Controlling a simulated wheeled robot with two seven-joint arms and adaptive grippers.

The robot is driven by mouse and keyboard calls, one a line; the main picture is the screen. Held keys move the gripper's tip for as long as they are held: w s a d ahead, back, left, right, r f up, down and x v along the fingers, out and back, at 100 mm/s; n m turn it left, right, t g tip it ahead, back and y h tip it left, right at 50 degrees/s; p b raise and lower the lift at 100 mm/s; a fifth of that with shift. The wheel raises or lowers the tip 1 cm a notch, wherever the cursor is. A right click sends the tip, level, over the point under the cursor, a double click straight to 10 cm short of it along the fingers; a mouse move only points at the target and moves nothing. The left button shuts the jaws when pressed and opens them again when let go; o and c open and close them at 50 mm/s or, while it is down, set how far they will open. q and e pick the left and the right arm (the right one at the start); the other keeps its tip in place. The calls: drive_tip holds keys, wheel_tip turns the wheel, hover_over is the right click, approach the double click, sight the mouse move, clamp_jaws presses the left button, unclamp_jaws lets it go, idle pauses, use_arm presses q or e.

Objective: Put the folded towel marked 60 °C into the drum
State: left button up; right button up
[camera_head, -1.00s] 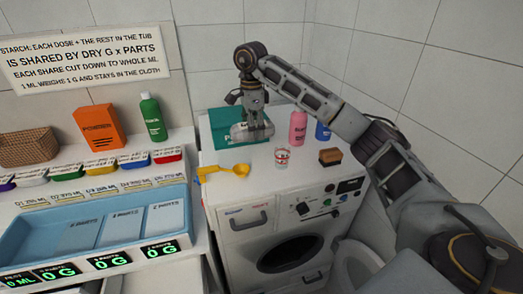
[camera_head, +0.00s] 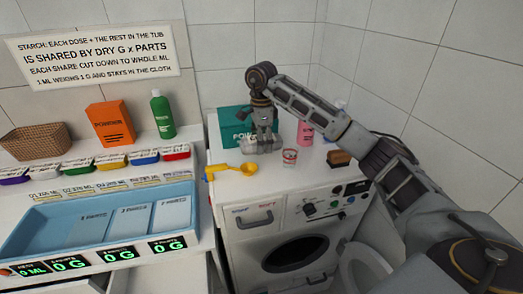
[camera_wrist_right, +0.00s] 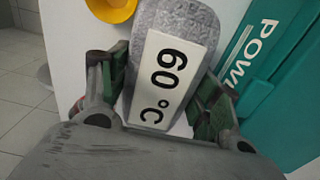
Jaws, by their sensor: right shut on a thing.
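My right gripper (camera_head: 264,139) is over the top of the washing machine (camera_head: 226,205), in front of the teal powder box. It is shut on the grey folded towel (camera_wrist_right: 183,16); the towel's white label reads 60 °C in the right wrist view, between the green-padded fingers (camera_wrist_right: 163,95). In the head view the towel (camera_head: 258,147) shows as a small grey bundle under the fingers. My left gripper is not in view.
On the machine stand a teal box (camera_head: 231,125), a yellow scoop (camera_head: 240,169), a small cup (camera_head: 289,157), a pink bottle (camera_head: 305,133) and a brown brush (camera_head: 339,158). To the left is a counter with a blue tray (camera_head: 75,225), an orange box (camera_head: 110,125) and a green bottle (camera_head: 162,113).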

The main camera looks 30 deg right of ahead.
drive_tip(key=shift+f+p, duration=0.3)
drive_tip(key=shift+f, duration=1.55)
drive_tip(key=shift+f, duration=0.1)
drive_tip(key=o, duration=0.8)
drive_tip(key=shift+c, duration=0.2)
drive_tip(key=shift+r+b, duration=0.55)
drive_tip(key=shift+r, duration=3.15)
drive_tip(key=shift+r+p, duration=0.3)
drive_tip(key=shift+r, duration=2.1)
drive_tip(key=shift+o, duration=0.2)
